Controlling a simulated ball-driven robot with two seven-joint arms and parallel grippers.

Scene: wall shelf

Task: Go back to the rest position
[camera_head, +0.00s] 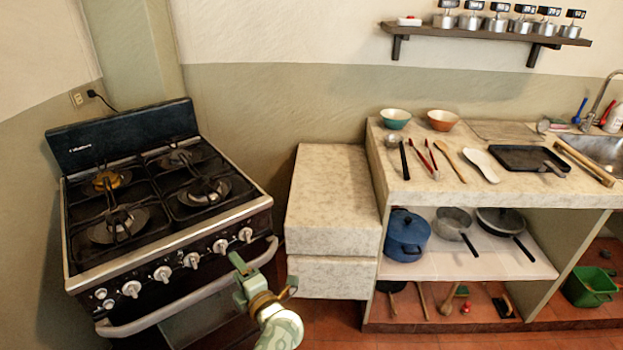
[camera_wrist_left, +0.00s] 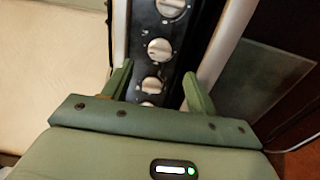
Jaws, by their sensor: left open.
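My left gripper (camera_head: 250,280) is at the bottom centre of the head view, in front of the stove's oven handle and low beside the stone block. In the left wrist view its two green fingers (camera_wrist_left: 158,86) stand apart with nothing between them. Behind them show the stove's knobs (camera_wrist_left: 160,48). I cannot tell the exact gap between the fingers and the stove front. My right gripper is in neither view.
The black stove (camera_head: 155,205) stands at left with its long handle (camera_head: 200,290) sticking out. A stone block (camera_head: 333,200) is right of my gripper. The counter (camera_head: 440,190) holds bowls and utensils, with pots below. A wall shelf (camera_head: 480,33) holds several canisters. Red floor shows at the bottom.

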